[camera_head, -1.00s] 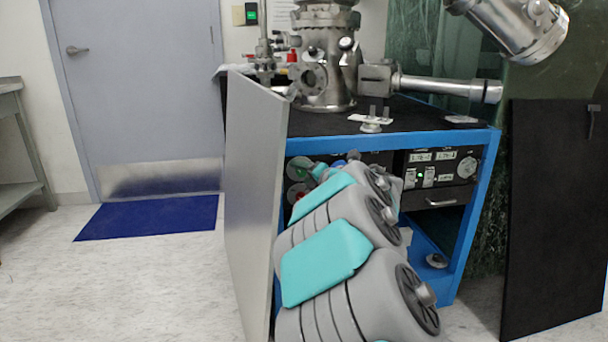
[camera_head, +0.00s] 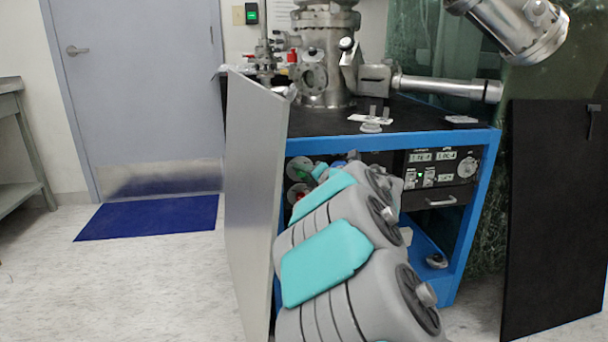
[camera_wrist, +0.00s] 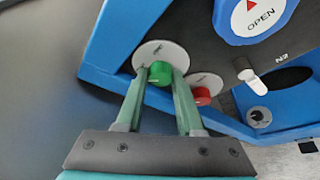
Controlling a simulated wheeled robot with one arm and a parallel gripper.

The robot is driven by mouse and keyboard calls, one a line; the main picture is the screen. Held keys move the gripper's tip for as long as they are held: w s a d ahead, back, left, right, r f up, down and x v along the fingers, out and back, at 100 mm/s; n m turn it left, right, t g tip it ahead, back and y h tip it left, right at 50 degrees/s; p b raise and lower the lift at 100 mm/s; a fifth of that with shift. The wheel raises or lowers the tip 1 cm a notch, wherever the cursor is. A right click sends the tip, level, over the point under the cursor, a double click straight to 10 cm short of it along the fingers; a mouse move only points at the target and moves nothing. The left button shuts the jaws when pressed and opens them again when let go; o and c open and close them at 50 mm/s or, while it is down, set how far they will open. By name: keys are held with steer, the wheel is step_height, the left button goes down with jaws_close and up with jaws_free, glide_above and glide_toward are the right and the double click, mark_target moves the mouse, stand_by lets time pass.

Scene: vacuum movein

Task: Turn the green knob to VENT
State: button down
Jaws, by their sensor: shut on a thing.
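The green knob (camera_wrist: 160,73) sits on a round pale dial plate (camera_wrist: 163,50) on the cabinet's panel. It also shows small in the head view (camera_head: 303,174). My gripper (camera_wrist: 161,75) has its two green fingers on either side of the knob and is shut on it. The dial's lettering is too small and blurred to read, so I cannot tell which mark the knob points at. In the head view my arm reaches into the cabinet and hides part of the gripper.
A red knob (camera_wrist: 202,96) on its own plate is close beside the right finger. A grey panel (camera_head: 252,190) stands left of my arm. Instruments with displays (camera_head: 438,168) are to the right.

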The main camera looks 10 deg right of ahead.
steer(key=shift+f, duration=0.1)
steer(key=m, duration=0.2)
steer(key=m+t+y+b, duration=0.1)
steer(key=m, duration=0.1)
steer(key=shift+f+y, duration=0.15)
steer(key=shift+y, duration=0.15)
steer(key=m+t, duration=0.1)
steer(key=m, duration=0.1)
steer(key=m+b, duration=0.1)
steer(key=m, duration=0.1)
steer(key=shift+f+t+y, duration=0.15)
steer(key=shift+t+y, duration=0.15)
steer(key=shift+t, duration=0.1)
steer(key=m+t, duration=0.1)
steer(key=m, duration=0.2)
steer(key=m+t+b, duration=0.1)
steer(key=m, duration=0.2)
steer(key=shift+a+h, duration=0.1)
steer(key=shift+h, duration=0.3)
steer(key=shift+f+m+t+h+b, duration=0.1)
steer(key=shift+m+t+h+b, duration=0.6)
steer(key=shift+m, duration=1.3)
steer(key=c, duration=0.5)
jaws_free()
